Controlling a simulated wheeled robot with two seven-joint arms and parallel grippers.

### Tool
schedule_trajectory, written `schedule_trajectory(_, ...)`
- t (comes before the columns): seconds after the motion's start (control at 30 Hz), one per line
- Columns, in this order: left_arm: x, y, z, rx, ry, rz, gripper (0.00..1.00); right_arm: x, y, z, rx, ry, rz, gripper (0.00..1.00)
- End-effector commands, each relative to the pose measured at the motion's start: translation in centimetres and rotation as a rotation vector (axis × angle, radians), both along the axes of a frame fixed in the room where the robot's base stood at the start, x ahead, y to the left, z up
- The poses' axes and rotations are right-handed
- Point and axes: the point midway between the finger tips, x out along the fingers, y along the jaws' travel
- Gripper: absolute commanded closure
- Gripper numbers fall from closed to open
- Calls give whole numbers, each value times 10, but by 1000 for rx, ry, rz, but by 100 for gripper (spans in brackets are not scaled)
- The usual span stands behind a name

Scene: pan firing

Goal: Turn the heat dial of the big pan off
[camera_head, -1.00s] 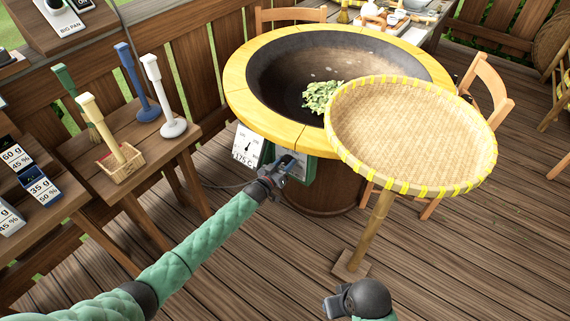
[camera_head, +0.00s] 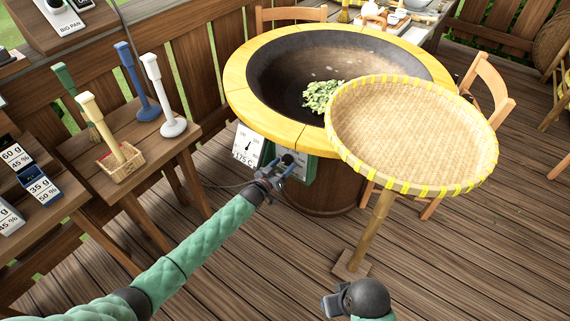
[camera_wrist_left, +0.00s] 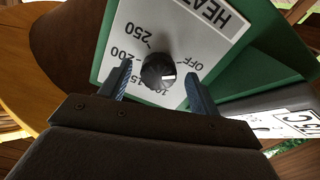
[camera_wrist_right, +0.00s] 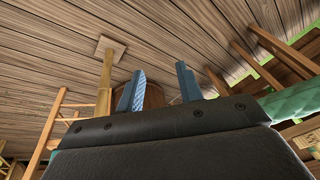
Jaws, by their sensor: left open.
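The big pan (camera_head: 300,95), a dark bowl in a round yellow wooden rim, has green leaves (camera_head: 322,96) in it. Its black heat dial (camera_wrist_left: 158,72) sits on a white plate in a green panel, marked OFF, 100, 150, 200 and 250. The dial's white mark points right in the left wrist view, toward the OFF side; its exact setting is hard to read. My left gripper (camera_wrist_left: 158,86) is open, one finger each side of the dial, with gaps visible. In the head view, my left gripper (camera_head: 278,174) is at the panel. My right gripper (camera_wrist_right: 158,84) is open and empty.
A woven tray (camera_head: 412,130) on a post stands right of the panel, overlapping the pan's rim. A wooden stand (camera_head: 130,150) with brushes and pestle-like tools is at the left.

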Motion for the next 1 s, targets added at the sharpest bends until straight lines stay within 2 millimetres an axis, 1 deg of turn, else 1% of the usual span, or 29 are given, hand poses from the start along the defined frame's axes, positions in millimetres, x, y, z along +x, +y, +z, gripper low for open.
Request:
schedule_trajectory(0.03,-7,5,-2,1,1,0,38,0,1,-4,1,-3,3,64)
schedule_trajectory(0.2,-29,21,-2,-1,1,0,38,2,5,-11,8,-20,15,64)
schedule_trajectory(0.4,-45,32,-1,-1,1,0,38,3,12,-16,22,-34,22,64)
schedule_trajectory(0.53,-49,35,0,0,0,0,38,3,13,-18,25,-33,20,64)
schedule_trajectory(1.0,-49,36,0,0,0,0,38,4,15,-17,32,-32,13,64)
